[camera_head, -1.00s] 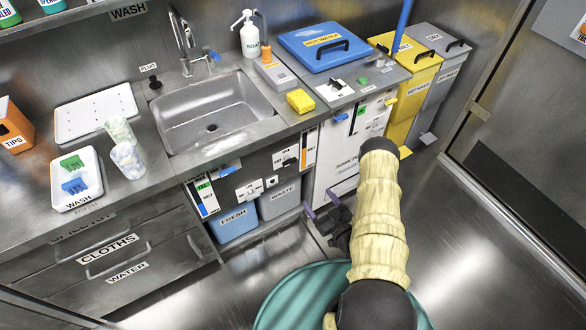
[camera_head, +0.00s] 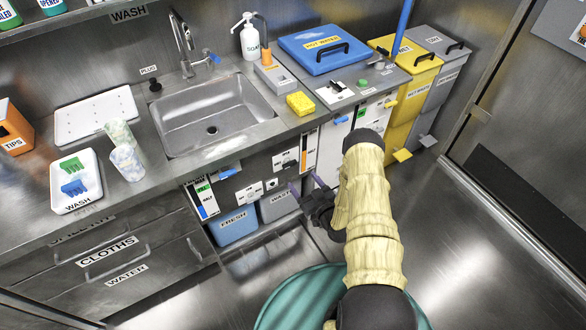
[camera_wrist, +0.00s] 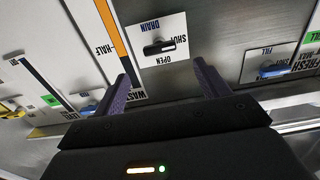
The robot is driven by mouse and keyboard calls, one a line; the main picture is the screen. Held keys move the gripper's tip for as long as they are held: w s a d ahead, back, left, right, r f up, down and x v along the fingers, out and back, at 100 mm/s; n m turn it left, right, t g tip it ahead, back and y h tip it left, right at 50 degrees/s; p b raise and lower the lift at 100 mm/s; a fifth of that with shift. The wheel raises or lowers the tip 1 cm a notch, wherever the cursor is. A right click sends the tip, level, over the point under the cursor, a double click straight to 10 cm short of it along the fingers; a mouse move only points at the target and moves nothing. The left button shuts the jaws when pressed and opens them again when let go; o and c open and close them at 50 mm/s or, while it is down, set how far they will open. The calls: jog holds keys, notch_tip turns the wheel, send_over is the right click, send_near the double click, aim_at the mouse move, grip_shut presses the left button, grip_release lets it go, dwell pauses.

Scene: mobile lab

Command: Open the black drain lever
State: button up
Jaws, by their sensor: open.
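The black drain lever (camera_wrist: 160,47) lies roughly level across its white plate, with the word SHUT beside it and OPEN on the plate too; the wrist view shows the labels upside down. In the head view, the lever (camera_head: 290,163) is on the dark front panel below the sink, left of the waste gauge. My gripper (camera_wrist: 165,76) is open and empty. Its two purple fingers point at the panel, one to each side of the lever in the picture, and stop short of it. In the head view my gripper (camera_head: 306,187) is just below and right of the lever.
A blue fill lever (camera_wrist: 273,71) is on the same panel; it also shows in the head view (camera_head: 228,172). The blue fresh tank (camera_head: 234,226) and grey waste tank (camera_head: 278,206) stand below. A white cabinet (camera_head: 333,150) is to the right. Open floor lies in front.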

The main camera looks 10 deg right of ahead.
aim_at(291, 165)
jog(key=x, duration=0.8)
jog(key=shift+c, duration=0.4)
jog(key=c, duration=0.9)
jog(key=shift+f, duration=0.1)
